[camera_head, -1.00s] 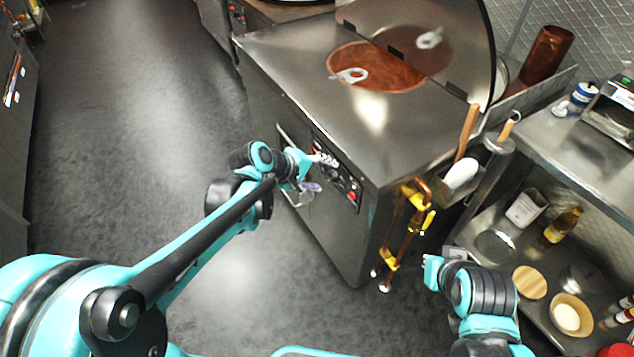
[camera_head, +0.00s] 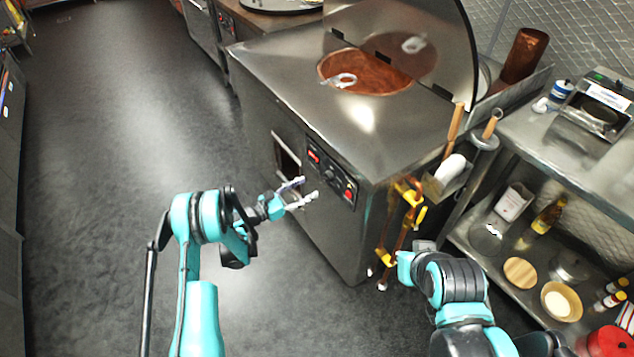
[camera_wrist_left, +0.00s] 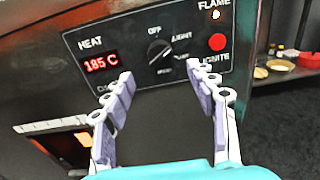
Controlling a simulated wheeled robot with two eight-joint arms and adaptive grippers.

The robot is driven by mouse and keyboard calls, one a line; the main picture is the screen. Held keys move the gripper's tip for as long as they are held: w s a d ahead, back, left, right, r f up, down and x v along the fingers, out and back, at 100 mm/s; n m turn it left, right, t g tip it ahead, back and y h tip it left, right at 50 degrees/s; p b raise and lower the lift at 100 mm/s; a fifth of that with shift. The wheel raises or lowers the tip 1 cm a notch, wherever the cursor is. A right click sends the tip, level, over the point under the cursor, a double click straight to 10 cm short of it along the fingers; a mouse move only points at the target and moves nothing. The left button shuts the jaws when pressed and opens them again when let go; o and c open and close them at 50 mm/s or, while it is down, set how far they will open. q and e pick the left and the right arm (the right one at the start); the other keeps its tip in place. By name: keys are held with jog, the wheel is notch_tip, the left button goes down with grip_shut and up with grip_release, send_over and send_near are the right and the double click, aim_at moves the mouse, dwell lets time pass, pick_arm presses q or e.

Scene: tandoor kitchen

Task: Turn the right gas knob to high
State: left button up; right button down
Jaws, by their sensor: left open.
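The control panel (camera_head: 330,172) is on the front of the steel tandoor (camera_head: 318,120). In the left wrist view it shows one black knob (camera_wrist_left: 158,49) with marks around it, OFF at the top and LIGHT at upper right. The lower marks are partly hidden. I see no second knob there. My left gripper (camera_head: 309,189) is open and empty, in front of the panel and apart from it. In the left wrist view its fingertips (camera_wrist_left: 160,70) spread on either side below the knob. My right arm is at lower right, but its gripper fingers do not show.
A red IGNITE button (camera_wrist_left: 217,42) is right of the knob, and a 185 C display (camera_wrist_left: 101,64) is left. Yellow-handled gas pipes (camera_head: 405,215) stand at the tandoor's corner. A shelf (camera_head: 490,258) with bowls and bottles is at right. Open floor lies left.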

aim_at(327, 177)
pick_arm(q)
jog(key=b+x, duration=0.2)
jog(key=x, duration=0.5)
jog(key=shift+w+d, duration=0.2)
jog(key=shift+d, duration=0.05)
jog(key=shift+f, duration=0.1)
jog(key=c, duration=1.2)
